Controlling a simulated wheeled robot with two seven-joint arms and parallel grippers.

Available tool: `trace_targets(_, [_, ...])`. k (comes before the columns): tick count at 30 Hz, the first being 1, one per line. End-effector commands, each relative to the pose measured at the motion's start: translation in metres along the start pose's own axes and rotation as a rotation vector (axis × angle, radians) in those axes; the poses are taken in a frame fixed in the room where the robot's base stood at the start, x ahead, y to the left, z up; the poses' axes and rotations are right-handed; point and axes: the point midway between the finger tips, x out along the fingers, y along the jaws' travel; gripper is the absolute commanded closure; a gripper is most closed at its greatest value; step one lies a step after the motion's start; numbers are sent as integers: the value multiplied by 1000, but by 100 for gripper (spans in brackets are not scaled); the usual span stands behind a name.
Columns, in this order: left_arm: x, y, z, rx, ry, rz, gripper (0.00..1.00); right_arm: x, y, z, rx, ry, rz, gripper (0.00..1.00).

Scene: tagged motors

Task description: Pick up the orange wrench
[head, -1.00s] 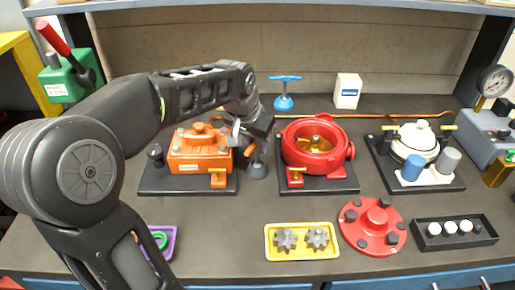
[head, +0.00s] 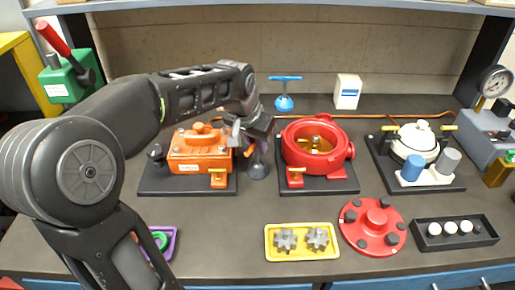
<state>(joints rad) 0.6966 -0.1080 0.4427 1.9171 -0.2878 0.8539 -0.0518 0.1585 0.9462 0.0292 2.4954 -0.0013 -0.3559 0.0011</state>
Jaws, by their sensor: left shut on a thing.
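A small orange piece, which appears to be the orange wrench (head: 249,151), shows at the fingertips of my left gripper (head: 244,139), between the orange motor and the red motor. The left gripper is shut on it, just above a small dark stand (head: 257,168). Most of the wrench is hidden behind the gripper and the wrist. My right gripper is not in view.
The orange motor (head: 199,150) stands close left of the gripper and the red motor (head: 312,146) close right. A blue-handled tool (head: 284,101) stands behind. A yellow tray (head: 302,254) with gears lies in front. The bench between is clear.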

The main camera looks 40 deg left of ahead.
Motion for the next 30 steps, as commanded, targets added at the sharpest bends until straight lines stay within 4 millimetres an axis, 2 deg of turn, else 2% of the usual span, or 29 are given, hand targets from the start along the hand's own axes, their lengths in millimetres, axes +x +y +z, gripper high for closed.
trace_targets(8, [-7,0,-4,1,3,-1,100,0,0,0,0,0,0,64])
trace_targets(11, [-18,0,-9,1,4,-1,100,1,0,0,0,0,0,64])
trace_targets(21, [-77,0,-33,1,4,0,100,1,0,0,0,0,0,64])
trace_targets(25, [-90,0,-38,1,3,0,100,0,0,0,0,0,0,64])
trace_targets(30, [-93,0,-39,0,0,0,100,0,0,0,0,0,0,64])
